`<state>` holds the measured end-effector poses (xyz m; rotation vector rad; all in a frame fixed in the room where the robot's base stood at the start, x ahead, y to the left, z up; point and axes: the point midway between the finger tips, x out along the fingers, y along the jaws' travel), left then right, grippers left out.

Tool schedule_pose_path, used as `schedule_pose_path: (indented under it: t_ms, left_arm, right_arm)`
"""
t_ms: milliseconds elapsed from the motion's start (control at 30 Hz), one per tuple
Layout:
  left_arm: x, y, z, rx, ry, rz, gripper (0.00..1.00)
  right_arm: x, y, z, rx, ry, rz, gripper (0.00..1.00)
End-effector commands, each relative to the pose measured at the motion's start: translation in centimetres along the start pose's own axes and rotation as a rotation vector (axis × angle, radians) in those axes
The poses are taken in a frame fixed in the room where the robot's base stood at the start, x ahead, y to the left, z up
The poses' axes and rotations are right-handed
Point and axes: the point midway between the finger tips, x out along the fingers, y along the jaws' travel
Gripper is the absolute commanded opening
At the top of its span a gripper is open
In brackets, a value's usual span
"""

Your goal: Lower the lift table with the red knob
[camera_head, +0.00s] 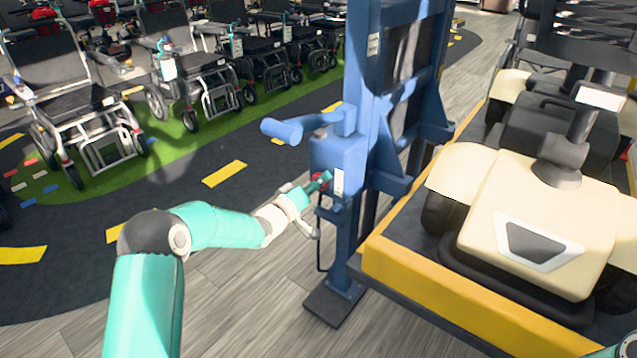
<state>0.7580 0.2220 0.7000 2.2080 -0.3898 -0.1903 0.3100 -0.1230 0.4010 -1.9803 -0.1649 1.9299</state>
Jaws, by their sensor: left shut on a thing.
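The lift table is a blue upright frame (361,100) with a yellow-edged dark platform (420,302) to its right. The red knob (321,177) sits low on the blue box at the frame's left side, mostly hidden by my gripper. My left gripper (318,184), on the teal arm from the left, is at the knob and shut on it. A beige scooter (510,190) stands on the platform. My right gripper is not clearly in view; only a small teal piece shows at the bottom right edge.
A blue handle (285,129) sticks out left above the knob. Several wheelchairs (80,100) stand in rows at the back left on green floor. A dark path with yellow dashes and grey wood floor (235,310) lie clear around my left arm.

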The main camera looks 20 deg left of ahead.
Motion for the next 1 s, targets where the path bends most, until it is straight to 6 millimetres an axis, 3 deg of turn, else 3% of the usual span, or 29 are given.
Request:
schedule_pose_path:
  t_ms: [500,1000]
  left_arm:
    - [-0.05,-0.18,-0.24,-0.396,0.005,-0.002,0.14]
    - [-0.08,-0.36,-0.26,-0.487,0.007,-0.004,0.14]
  right_arm:
    - [-0.85,-0.31,0.01,0.000,0.000,0.000,0.40]
    - [-0.98,-0.36,0.01,0.000,0.000,0.000,0.40]
